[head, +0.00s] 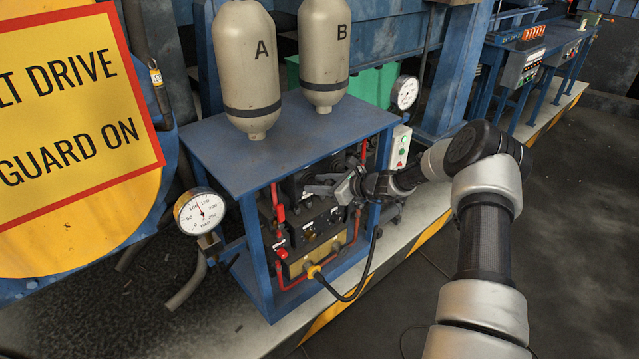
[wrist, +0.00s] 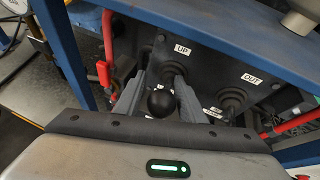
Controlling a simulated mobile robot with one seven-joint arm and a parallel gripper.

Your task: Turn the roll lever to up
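The roll lever, a black ball knob (wrist: 161,102) on a short stem from a dark rubber boot, stands below the white "UP" label (wrist: 182,49) on the dark valve panel (wrist: 210,65) in the wrist view. I take it for the roll lever; no "roll" label is readable. My gripper (wrist: 158,96) has one grey finger on each side of the knob and appears open around it, with no clear contact. In the head view my gripper (head: 328,188) reaches into the front of the blue frame, and the levers behind it are mostly hidden.
A second lever boot (wrist: 232,100) is right of the knob, by the "OUT" label (wrist: 254,79). The blue tabletop (head: 290,150) overhangs the panel. Red pipes (wrist: 107,40) flank it. A pressure gauge (head: 200,212) stands at left; a black cable (head: 350,297) hangs in front.

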